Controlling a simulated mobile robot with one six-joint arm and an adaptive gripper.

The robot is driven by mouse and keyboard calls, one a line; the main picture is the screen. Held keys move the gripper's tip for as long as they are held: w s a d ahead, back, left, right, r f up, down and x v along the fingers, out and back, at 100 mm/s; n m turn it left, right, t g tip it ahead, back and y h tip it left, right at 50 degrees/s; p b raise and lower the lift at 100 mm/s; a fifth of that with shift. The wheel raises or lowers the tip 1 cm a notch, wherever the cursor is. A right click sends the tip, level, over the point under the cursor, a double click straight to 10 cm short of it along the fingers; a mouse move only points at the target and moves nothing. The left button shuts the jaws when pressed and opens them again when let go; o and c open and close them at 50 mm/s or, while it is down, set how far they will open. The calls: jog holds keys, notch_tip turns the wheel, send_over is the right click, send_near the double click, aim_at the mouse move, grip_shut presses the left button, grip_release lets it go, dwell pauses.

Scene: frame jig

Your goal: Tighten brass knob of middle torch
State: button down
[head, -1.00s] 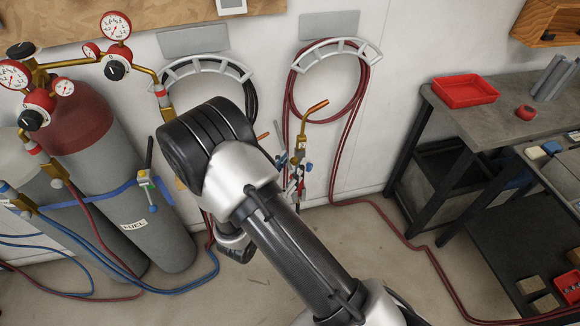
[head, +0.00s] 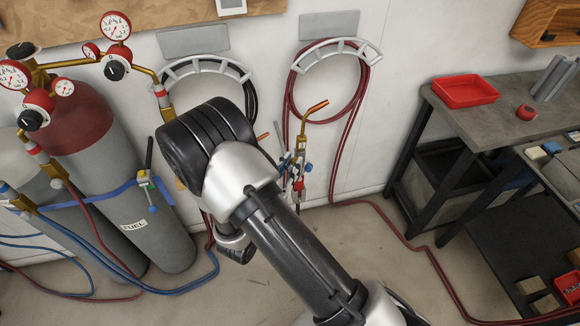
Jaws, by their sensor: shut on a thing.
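A torch with a brass body and copper tip (head: 316,106) hangs upright on the wall, just right of my arm. Small blue and red valve parts (head: 299,184) show below it. Another copper tip (head: 263,137) peeks out beside my arm; the rest of that torch is hidden. My gripper is hidden behind my own arm.
Gas cylinders (head: 157,230) with gauges stand at the left. Hose hangers (head: 335,47) hold coiled hoses on the wall. Red and blue hoses run along the floor. A workbench with a red tray (head: 466,91) is at the right. Some floor in front is clear.

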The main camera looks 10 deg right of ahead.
jog(key=m+b, duration=0.3)
jog(key=m, duration=0.1)
jog(key=shift+f, duration=0.15)
jog(key=m+b, duration=0.2)
jog(key=m, duration=0.7)
jog(key=shift+m+h+b, duration=0.4)
dwell(0.3)
jog(key=c, duration=1.5)
grip_release()
jog(key=shift+o, duration=0.2)
jog(key=shift+s, duration=0.1)
